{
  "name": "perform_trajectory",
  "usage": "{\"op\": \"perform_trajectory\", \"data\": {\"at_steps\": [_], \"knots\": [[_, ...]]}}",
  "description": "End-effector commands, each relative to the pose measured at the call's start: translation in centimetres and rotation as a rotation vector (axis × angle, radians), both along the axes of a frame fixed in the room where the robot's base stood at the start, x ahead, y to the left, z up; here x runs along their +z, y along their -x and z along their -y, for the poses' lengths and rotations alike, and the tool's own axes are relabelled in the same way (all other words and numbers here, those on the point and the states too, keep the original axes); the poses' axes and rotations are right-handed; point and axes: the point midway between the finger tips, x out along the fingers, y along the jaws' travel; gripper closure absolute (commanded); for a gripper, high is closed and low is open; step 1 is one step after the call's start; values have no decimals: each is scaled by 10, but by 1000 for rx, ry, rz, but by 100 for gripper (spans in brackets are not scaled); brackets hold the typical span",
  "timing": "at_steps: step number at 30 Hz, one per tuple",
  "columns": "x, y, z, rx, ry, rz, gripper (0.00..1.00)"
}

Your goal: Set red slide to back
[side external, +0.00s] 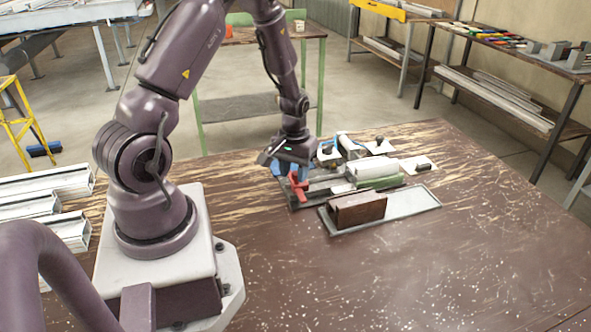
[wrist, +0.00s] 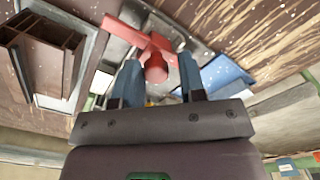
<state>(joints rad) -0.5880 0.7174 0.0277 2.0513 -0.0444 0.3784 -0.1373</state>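The red slide (side external: 299,187) is at the near left end of the clamp fixture on the bench. In the wrist view it shows as a red cross-shaped piece with a round knob (wrist: 155,70) facing the camera. My gripper (side external: 291,171) points down over the red slide. In the wrist view its two blue fingers (wrist: 160,62) stand apart, one on each side of the knob, with a visible gap at the right finger. I cannot tell whether the left finger touches it. The slide's lower part and track are partly hidden.
A brown block (side external: 357,210) stands on a grey tray (side external: 411,203) in front of the fixture. A white block and green piece (side external: 380,182) lie along the fixture. White profiles (side external: 45,182) lie at the left. The front right bench top (side external: 440,270) is clear.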

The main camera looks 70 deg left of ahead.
Motion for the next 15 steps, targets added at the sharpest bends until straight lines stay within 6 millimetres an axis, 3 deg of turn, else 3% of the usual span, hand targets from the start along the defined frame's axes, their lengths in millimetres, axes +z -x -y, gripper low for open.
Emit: {"op": "perform_trajectory", "data": {"at_steps": [8, 15], "knots": [[9, -2, 0, -1, -3, 6, 62], [57, -2, 0, -2, -5, 9, 62]]}}
